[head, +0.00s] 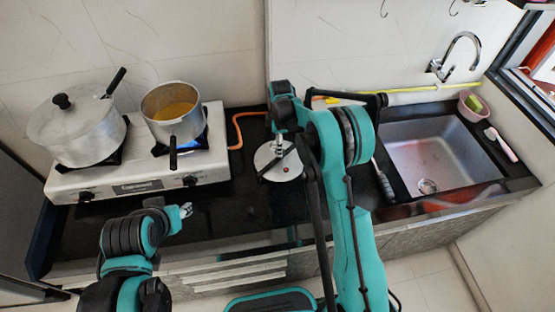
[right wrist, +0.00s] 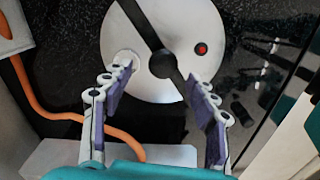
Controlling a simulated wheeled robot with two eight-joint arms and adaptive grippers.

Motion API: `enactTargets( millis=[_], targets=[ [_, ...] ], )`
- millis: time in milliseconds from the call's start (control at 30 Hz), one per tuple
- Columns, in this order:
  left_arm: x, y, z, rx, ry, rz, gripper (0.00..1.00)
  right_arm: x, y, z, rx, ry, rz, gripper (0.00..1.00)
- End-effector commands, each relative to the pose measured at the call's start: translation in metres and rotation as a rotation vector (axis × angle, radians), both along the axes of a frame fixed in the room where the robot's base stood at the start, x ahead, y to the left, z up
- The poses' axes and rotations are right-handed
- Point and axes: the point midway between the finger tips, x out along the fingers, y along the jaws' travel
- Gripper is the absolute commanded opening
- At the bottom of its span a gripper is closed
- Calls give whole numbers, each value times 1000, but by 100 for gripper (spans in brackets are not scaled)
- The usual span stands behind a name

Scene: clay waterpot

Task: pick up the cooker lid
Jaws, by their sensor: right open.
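The cooker lid (head: 283,168) is a round pale metal disc with a dark bar handle and a red button. It lies flat on the black counter, right of the stove. In the right wrist view the lid (right wrist: 190,22) fills the upper middle, with its bar running diagonally. My right gripper (right wrist: 160,75) is open, its two fingers apart on either side of the bar's near end, with nothing held. I cannot tell whether they touch the lid. In the head view my right arm partly hides it. My left gripper (head: 185,210) is low over the counter's front left, away from the lid.
A white stove (head: 140,187) bears a large pot (head: 85,140) with a black-knobbed lid and a saucepan (head: 172,132) with yellowish contents. An orange hose (head: 238,130) runs between stove and lid. A sink (head: 430,150) is at right. The counter's front left is clear.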

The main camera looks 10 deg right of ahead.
Motion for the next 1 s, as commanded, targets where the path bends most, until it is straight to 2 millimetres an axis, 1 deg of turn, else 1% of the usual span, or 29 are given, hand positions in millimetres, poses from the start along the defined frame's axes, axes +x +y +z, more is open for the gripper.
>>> enactTargets(
  millis=[100, 233, 333, 500, 567, 600, 667, 700, 733, 1000],
  targets=[
    [0, 0, -7, 0, 0, 0, 40, -3, -2, -20, 0, 0, -1, 58],
    [0, 0, -12, 0, 0, 0, 40, -4, -2, -39, 0, -1, -1, 58],
    [0, 0, -12, 0, 0, 0, 40, -4, -2, -44, 0, -1, -1, 58],
    [0, 0, -11, 0, 0, 0, 40, -4, -2, -43, 0, -1, -1, 58],
    [0, 0, -11, 0, 0, 0, 40, -4, -2, -43, 0, -1, -1, 43],
    [0, 0, -11, 0, 0, 0, 40, -4, -2, -43, 0, -1, -1, 32],
    [0, 0, -11, 0, 0, 0, 40, -4, -2, -43, 0, -1, -1, 16],
    [0, 0, -11, 0, 0, 0, 40, -4, -2, -43, 0, -1, -1, 6],
    [0, 0, -11, 0, 0, 0, 40, -4, -2, -43, 0, -1, -1, 0],
    [0, 0, -11, 0, 0, 0, 40, -4, -2, -43, 0, -1, -1, 0]
  ],
)
